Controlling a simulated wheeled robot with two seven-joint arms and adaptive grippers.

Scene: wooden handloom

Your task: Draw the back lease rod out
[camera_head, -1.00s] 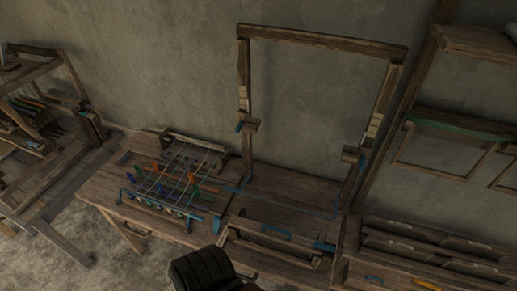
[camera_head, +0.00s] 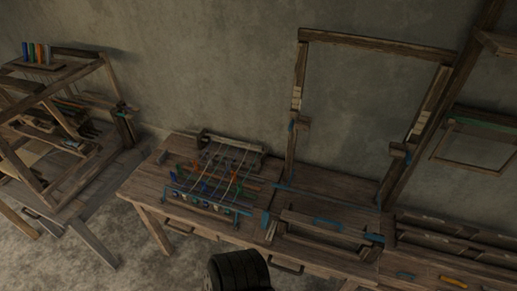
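A low frame (camera_head: 190,201) with pale cords and several small coloured pieces stands on the wooden table (camera_head: 140,188). A wooden bar (camera_head: 235,143) runs along its back edge and a blue-grey rod along its front. A large wooden loom-like frame (camera_head: 60,118) stands at the far left, with several bars across it. I cannot tell for certain which bar is the back lease rod. Neither gripper shows in the view, and nothing is seen being held.
A tall upright wooden frame (camera_head: 378,42) rises at the table's back right. A low rack (camera_head: 325,222) with blue parts lies before it. Compartments with a yellow piece (camera_head: 453,281) are at the lower right. Floor (camera_head: 140,255) shows at the lower left.

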